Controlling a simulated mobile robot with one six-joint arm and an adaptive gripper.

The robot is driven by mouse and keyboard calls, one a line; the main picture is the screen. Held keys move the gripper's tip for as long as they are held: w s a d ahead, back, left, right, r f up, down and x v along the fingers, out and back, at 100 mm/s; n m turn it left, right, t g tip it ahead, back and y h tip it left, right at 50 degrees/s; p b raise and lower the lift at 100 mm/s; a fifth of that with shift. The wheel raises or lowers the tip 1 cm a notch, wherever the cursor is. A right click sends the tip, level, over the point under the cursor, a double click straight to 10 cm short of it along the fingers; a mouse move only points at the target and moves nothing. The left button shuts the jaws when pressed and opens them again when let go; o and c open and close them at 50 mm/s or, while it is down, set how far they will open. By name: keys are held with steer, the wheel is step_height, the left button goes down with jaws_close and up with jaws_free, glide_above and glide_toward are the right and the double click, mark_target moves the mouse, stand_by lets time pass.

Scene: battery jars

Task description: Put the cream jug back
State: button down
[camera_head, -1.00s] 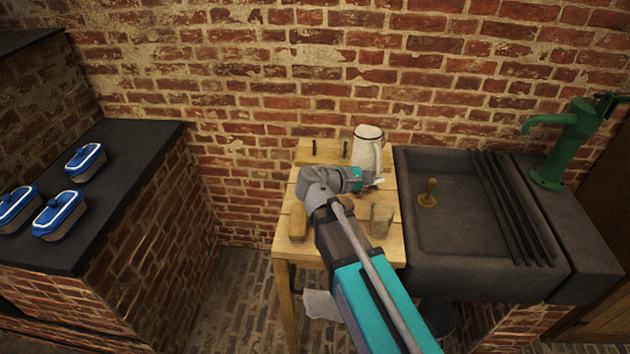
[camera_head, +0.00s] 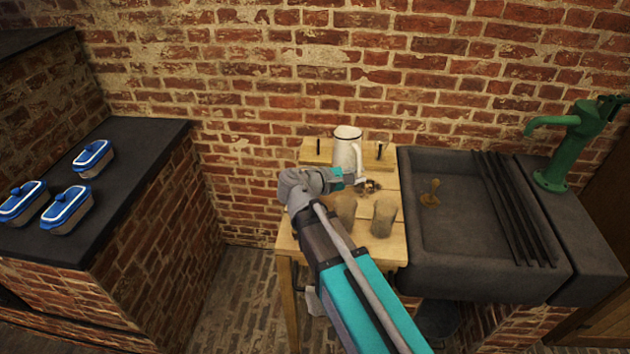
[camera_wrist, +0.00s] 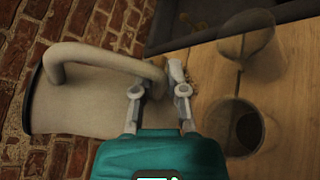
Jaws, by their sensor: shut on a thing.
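The cream jug (camera_head: 346,152) has a pale body with a dark rim. It is upright at the back of the small wooden table in the head view, its handle towards the front right. My gripper (camera_wrist: 160,90) is shut on the jug's handle, which runs between its fingers in the wrist view. The jug's body (camera_wrist: 75,100) fills the left of that view. Whether its base touches the table cannot be told; my gripper hides part of the lower jug in the head view.
Two brownish jars (camera_head: 384,215) (camera_head: 345,207) stand on the wooden table (camera_head: 396,250) in front of the jug. A small brown item (camera_head: 372,187) lies nearby. A dark sink (camera_head: 460,215) adjoins on the right. A brick wall (camera_head: 250,100) rises close behind. Blue-lidded dishes (camera_head: 67,208) sit at left.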

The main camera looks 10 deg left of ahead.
stand_by(0.4)
steer(key=s+a+m, duration=0.1)
steer(key=s+a, duration=0.1)
steer(key=a, duration=0.4)
steer(key=shift+s, duration=0.15)
stand_by(0.4)
steer(key=shift+w+a+f+b, duration=0.55)
steer(key=shift+w+f+b, duration=1)
steer(key=shift+w, duration=0.6)
steer(key=shift+w+a+f+b, duration=0.6)
steer(key=shift+w+f+b, duration=0.95)
steer(key=shift+w, duration=0.55)
steer(key=shift+w+a+f+b, duration=0.55)
steer(key=shift+w+f+b, duration=0.95)
steer(key=shift+w, duration=0.65)
